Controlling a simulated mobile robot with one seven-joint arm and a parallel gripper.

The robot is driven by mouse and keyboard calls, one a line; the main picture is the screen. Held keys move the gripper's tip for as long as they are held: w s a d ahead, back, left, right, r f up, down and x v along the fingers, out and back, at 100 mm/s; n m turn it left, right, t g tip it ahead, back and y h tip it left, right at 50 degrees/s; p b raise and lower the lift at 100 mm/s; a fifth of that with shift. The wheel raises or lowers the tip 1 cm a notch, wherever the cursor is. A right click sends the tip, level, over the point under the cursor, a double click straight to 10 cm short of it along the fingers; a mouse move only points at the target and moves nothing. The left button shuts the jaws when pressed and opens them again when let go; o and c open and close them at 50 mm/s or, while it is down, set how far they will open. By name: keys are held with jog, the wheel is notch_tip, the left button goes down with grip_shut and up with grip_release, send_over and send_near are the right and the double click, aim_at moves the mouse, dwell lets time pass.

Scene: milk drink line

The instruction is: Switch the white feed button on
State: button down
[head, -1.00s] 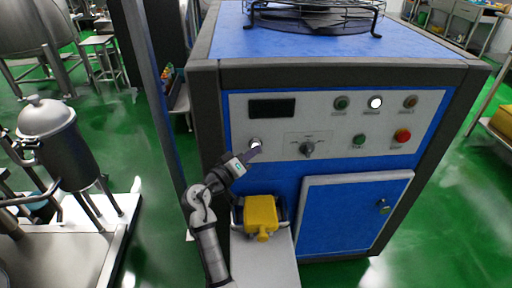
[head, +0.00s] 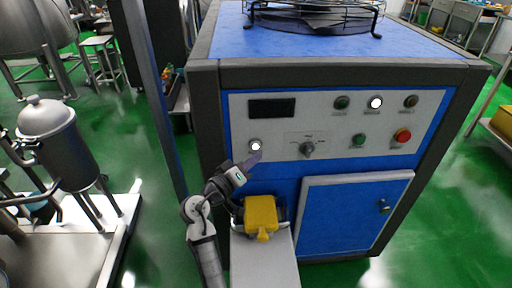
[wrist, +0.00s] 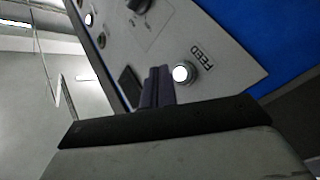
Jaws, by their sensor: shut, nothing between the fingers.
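The white feed button (head: 256,146) is on the grey control panel, lower left, below the dark display. Its face looks bright white. The wrist view also shows the button (wrist: 181,73), glowing white in a metal ring beside the FEED label. My gripper (head: 255,159) is shut and empty, its tip just below the button in the head view. In the wrist view my closed purple fingers (wrist: 156,86) are just left of the button and do not cover its face. I cannot tell whether they touch its rim.
The panel (head: 280,120) also carries a selector knob (head: 307,149), a green button (head: 358,141), a red button (head: 402,135) and a lit white lamp (head: 376,102). A blue door (head: 350,215) is below. A yellow thing (head: 260,213) sits below my gripper.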

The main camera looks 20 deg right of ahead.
jog(key=shift+s+a, duration=0.2)
jog(key=shift+s, duration=0.55)
jog(key=shift+s+a, duration=0.2)
jog(key=shift+s, duration=0.5)
jog(key=shift+s+a, duration=0.2)
jog(key=shift+s, duration=0.55)
